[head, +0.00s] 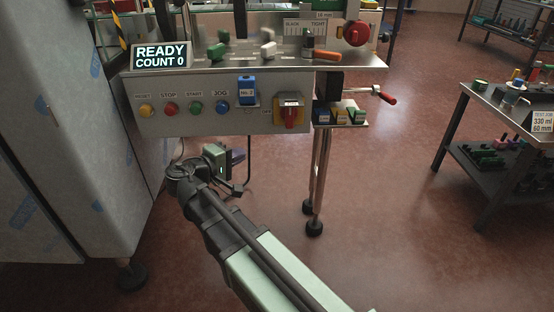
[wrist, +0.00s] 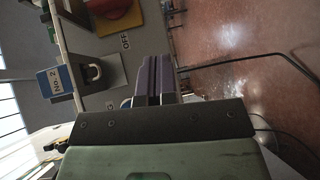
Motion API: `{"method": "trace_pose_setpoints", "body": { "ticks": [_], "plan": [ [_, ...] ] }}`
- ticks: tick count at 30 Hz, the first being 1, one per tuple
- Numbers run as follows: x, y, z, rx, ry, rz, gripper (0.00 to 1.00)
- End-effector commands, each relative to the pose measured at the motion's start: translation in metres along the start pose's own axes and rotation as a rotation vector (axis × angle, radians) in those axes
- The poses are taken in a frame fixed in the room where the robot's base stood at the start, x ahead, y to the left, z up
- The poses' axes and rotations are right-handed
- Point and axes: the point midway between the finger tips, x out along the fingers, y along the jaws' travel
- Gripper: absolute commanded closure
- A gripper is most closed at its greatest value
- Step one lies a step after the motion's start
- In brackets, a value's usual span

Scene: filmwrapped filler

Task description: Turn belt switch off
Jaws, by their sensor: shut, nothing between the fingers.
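A red rotary switch on a yellow plate (head: 291,113) sits at the right end of the grey control panel (head: 190,122). Its handle looks upright in the head view. In the wrist view, part of its plate (wrist: 118,20) shows at the top edge, beside a black OFF label. No label naming the belt is readable. My gripper (head: 238,156) is below the panel, apart from the switch; its purple fingers (wrist: 157,62) are together and empty in the wrist view. A blue No. 2 tag (head: 247,90) with a metal hasp is left of the switch.
Yellow, red, green and blue buttons (head: 222,107) line the panel's left part. A READY COUNT 0 display (head: 160,56) stands above them. Coloured blocks (head: 340,115) and a red-handled crank (head: 388,98) are right of the switch. A table (head: 500,105) stands right; floor between is clear.

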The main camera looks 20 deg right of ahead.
Motion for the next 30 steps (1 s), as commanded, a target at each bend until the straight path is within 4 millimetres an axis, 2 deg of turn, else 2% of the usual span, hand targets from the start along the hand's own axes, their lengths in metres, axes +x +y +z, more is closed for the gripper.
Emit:
{"method": "trace_pose_setpoints", "body": {
  "ticks": [1,3,8,11,14,25,27,30],
  "plan": [
    [-0.001,0.019,-0.004,-0.007,0.006,0.068,1.00],
    [-0.002,0.030,-0.004,-0.014,0.011,0.126,1.00],
    [0.000,0.033,-0.004,-0.016,0.015,0.141,1.00],
    [0.007,0.034,-0.005,-0.016,0.015,0.140,1.00],
    [0.023,0.036,-0.004,-0.016,0.013,0.139,1.00],
    [0.102,0.046,-0.005,-0.015,0.011,0.138,1.00],
    [0.110,0.048,0.008,-0.015,0.012,0.138,1.00],
    [0.119,0.049,0.017,-0.016,0.013,0.138,1.00]
  ]
}}
